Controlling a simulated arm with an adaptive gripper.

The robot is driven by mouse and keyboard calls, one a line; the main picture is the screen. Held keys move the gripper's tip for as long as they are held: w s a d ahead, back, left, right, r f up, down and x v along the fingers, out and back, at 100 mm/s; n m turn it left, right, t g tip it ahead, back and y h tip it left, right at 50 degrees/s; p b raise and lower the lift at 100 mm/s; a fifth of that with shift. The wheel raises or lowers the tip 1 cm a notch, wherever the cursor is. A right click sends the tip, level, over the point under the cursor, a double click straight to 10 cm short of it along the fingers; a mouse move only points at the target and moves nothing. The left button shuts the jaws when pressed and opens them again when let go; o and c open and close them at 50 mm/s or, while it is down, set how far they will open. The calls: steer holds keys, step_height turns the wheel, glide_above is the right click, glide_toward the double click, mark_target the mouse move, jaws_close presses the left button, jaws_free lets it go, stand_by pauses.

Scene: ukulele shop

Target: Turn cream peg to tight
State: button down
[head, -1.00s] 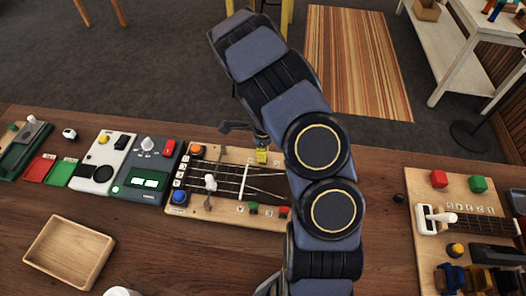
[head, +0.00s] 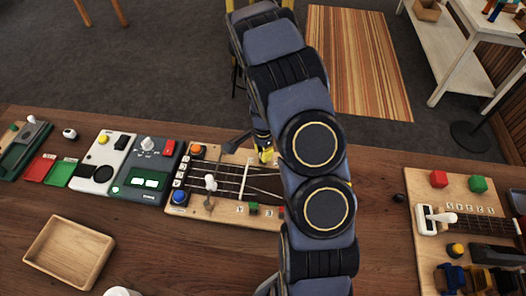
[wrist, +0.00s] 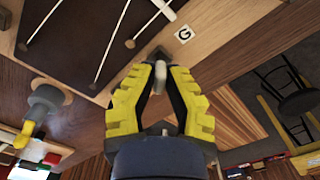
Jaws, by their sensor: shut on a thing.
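My gripper (wrist: 159,80) has yellow fingers, shut on a pale piece that looks like the cream peg (wrist: 159,73) at the edge of a wooden board. A tile marked G (wrist: 183,34) lies on the board beside the fingertips. In the head view my gripper (head: 265,154) is at the far edge of the stringed wooden board (head: 225,207), and my arm covers the board's right end. The peg is mostly hidden by the fingers, and its turn angle cannot be read. No tight mark can be read.
A wooden tray (head: 70,252) sits front left. Bare tabletop lies in front of the board.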

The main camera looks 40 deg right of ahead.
steer(key=n, duration=0.5)
steer(key=shift+f, duration=0.1)
stand_by(0.4)
steer(key=c, duration=1.1)
jaws_free()
steer(key=shift+o, duration=0.2)
step_height(320, 180, up, 12)
